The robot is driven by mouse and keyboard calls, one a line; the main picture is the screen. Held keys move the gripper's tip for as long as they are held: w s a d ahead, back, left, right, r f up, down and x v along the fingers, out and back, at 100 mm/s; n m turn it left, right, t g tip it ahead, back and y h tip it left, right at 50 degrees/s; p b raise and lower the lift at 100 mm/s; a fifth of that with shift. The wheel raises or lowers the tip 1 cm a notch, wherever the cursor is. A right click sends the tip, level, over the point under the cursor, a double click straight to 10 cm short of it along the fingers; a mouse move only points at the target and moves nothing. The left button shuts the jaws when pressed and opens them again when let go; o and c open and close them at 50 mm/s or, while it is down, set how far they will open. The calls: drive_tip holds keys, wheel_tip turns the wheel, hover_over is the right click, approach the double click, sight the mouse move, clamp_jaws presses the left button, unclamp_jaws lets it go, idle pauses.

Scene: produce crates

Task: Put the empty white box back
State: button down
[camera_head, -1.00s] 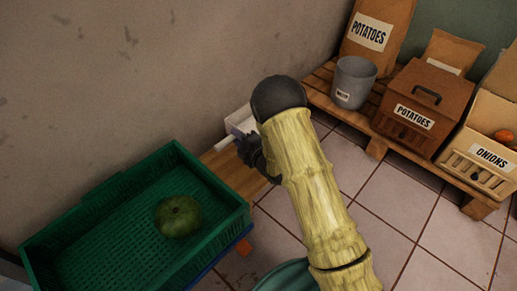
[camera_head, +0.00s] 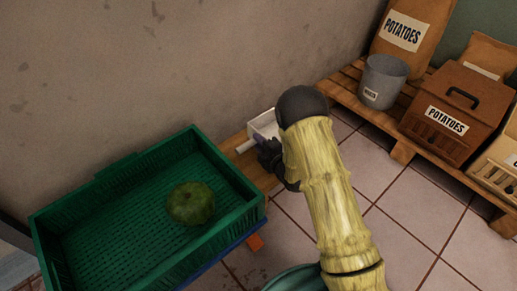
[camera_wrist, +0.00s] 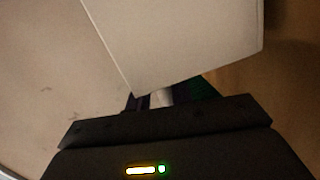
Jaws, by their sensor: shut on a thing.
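The white box (camera_head: 264,124) is at the end of my arm in the head view, over or on the wooden bench beside the green crate. Its visible inside looks empty. In the wrist view the box (camera_wrist: 190,40) fills the upper middle as a pale flat face. My gripper (camera_head: 266,150) is shut on the box; the fingers are dark and partly hidden by my wrist and arm. Whether the box touches the bench cannot be told.
A green crate (camera_head: 100,199) with a green round vegetable (camera_head: 190,203) stands left of the wooden bench (camera_head: 256,170). A pallet (camera_head: 402,150) at right bears a grey bucket (camera_head: 382,82), a brown potato bin (camera_head: 455,112) and sacks. Tiled floor is open between.

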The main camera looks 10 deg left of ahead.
wheel_tip(320, 180, down, 2)
drive_tip(key=shift+f+b, duration=0.25)
drive_tip(key=shift+b, duration=0.25)
drive_tip(key=shift+r, duration=0.15)
drive_tip(key=c, duration=1.2)
unclamp_jaws()
drive_tip(key=shift+c, duration=0.2)
drive_tip(key=shift+s+d+p, duration=0.15)
drive_tip(key=shift+p, duration=0.15)
drive_tip(key=p+v, duration=0.5)
drive_tip(key=v, duration=0.6)
drive_tip(key=shift+s+d, duration=0.2)
drive_tip(key=shift+s, duration=0.05)
drive_tip(key=shift+r, duration=0.1)
